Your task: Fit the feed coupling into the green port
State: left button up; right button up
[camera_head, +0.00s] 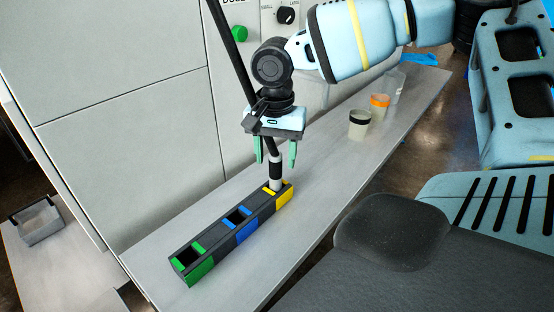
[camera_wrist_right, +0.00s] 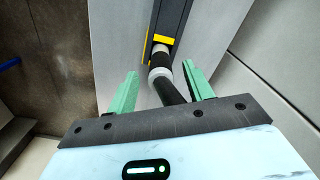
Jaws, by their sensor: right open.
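The feed coupling (camera_head: 276,172), a black and pale cylinder on a black hose (camera_head: 228,45), stands roughly upright at the yellow port (camera_head: 285,196) of the dark port block (camera_head: 214,238). Its lower end appears to sit in that port. The green port (camera_head: 188,261) is at the block's near left end and shows an empty dark opening. My right gripper (camera_head: 274,160) is open, its green fingers pointing down above the coupling. In the right wrist view the open fingers (camera_wrist_right: 160,90) lie either side of the hose, with the coupling (camera_wrist_right: 161,66) beyond them. My left gripper is out of view.
The blue port (camera_head: 238,218) sits mid-block and looks empty. Cups (camera_head: 359,125) stand farther along the grey shelf (camera_head: 325,150). A cabinet wall with a green button (camera_head: 239,33) and a knob (camera_head: 287,15) rises behind. A grey tray (camera_head: 38,222) is at lower left.

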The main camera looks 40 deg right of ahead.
aim_at(276, 178)
jog(key=shift+f, duration=1.35)
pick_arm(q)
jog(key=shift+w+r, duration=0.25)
